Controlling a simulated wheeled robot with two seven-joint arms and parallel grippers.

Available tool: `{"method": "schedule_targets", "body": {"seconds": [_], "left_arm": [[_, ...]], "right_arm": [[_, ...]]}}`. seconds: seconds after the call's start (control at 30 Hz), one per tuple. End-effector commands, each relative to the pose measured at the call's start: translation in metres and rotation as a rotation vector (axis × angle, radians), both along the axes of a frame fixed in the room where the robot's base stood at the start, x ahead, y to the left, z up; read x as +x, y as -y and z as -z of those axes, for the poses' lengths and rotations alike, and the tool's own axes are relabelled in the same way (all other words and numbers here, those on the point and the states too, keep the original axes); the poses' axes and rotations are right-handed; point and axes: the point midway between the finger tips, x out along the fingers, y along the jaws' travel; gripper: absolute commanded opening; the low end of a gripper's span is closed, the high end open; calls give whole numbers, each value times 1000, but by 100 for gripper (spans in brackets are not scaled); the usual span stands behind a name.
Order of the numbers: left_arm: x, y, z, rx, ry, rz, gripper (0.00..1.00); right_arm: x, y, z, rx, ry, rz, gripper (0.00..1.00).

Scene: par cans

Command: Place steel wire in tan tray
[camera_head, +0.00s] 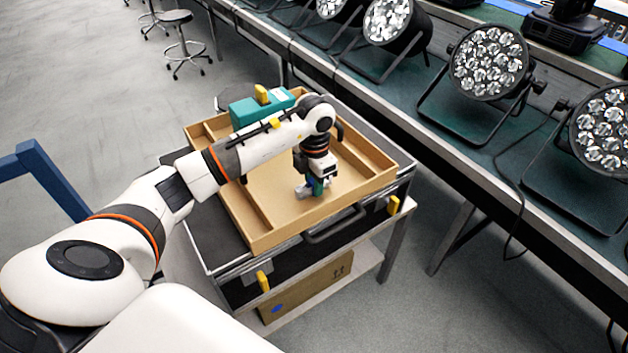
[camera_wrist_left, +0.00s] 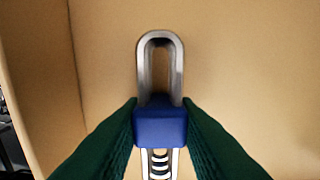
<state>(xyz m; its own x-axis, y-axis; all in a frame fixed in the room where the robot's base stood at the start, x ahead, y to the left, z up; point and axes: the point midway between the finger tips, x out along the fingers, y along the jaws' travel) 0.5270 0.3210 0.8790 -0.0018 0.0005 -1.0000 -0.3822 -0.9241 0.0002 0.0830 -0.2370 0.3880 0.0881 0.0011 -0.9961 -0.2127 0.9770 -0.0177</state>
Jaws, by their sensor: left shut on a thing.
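The tan tray (camera_head: 270,205) is a shallow wooden box with divided compartments, on top of a black case. My left gripper (camera_head: 317,187) points down inside the outline of its large middle compartment. In the left wrist view its green fingers (camera_wrist_left: 160,125) are shut on the blue block of the steel wire (camera_wrist_left: 160,45), whose silver loop extends beyond the fingers. A small grey part of it shows beside the fingertips in the head view (camera_head: 303,191). Tan tray floor lies behind it; I cannot tell whether it touches. My right gripper is not in view.
A teal box with a yellow part (camera_head: 258,107) sits at the tray's far side, near my left arm. Several par cans (camera_head: 488,63) stand on the long bench at right. A stool (camera_head: 184,50) stands on open floor at back left.

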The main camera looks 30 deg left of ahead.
Motion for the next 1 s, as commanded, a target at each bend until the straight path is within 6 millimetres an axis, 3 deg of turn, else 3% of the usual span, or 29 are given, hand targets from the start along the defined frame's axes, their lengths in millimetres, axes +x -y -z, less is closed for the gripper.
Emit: {"method": "schedule_targets", "body": {"seconds": [0.37, 0.4, 0.53, 0.83, 1.0], "left_arm": [[0, 0, 8, -1, 2, 1, 4], [0, 0, 7, -1, 2, 0, 30], [0, 0, 7, -1, 2, 0, 49], [0, 0, 4, -1, 2, 1, 49], [2, 0, -14, 1, 7, 1, 49]], "right_arm": [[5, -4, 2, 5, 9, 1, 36], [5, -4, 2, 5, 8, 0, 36], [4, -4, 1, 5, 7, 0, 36], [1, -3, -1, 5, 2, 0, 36], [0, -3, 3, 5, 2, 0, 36]]}}
